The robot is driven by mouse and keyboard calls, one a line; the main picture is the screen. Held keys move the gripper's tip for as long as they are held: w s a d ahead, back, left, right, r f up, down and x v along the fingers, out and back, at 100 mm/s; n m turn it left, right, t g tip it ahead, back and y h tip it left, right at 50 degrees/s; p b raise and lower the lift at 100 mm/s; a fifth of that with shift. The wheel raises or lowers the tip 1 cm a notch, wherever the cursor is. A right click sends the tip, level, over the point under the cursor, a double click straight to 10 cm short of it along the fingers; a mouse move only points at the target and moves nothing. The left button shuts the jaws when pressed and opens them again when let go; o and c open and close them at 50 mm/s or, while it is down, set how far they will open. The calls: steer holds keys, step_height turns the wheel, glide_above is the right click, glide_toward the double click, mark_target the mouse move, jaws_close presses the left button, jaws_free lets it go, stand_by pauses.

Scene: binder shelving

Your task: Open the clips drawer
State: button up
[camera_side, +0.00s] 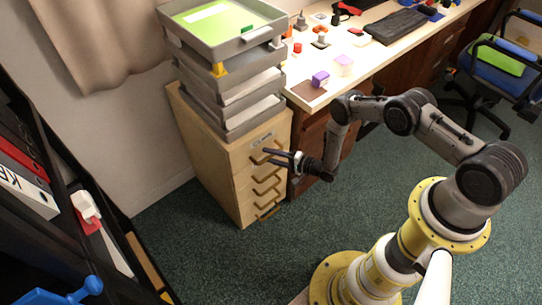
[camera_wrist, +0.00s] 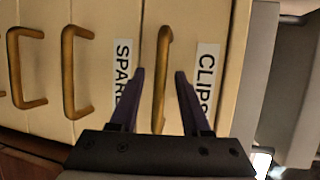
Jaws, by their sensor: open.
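The wooden drawer cabinet (camera_side: 233,165) stands beside the desk, its drawers looking shut. In the wrist view the clips drawer (camera_wrist: 225,30) carries a CLIPS label (camera_wrist: 207,78). Its brass bar handle (camera_wrist: 161,85) lies between my two fingers as seen from the wrist. My gripper (camera_side: 266,154) is in front of the top of the cabinet in the side view, and it also shows in the wrist view (camera_wrist: 159,73). It is open, with one finger on each side of the handle. I cannot tell whether the fingertips reach past the bar or touch it.
The drawer below has a SPARE label (camera_wrist: 122,75), partly hidden by a finger, and its own handle (camera_wrist: 75,72). Grey stacked trays (camera_side: 225,75) sit on the cabinet. The desk (camera_side: 310,75) stands to its right. Green carpet (camera_side: 210,255) is clear in front.

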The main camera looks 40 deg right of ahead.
jaws_close()
stand_by(1.4)
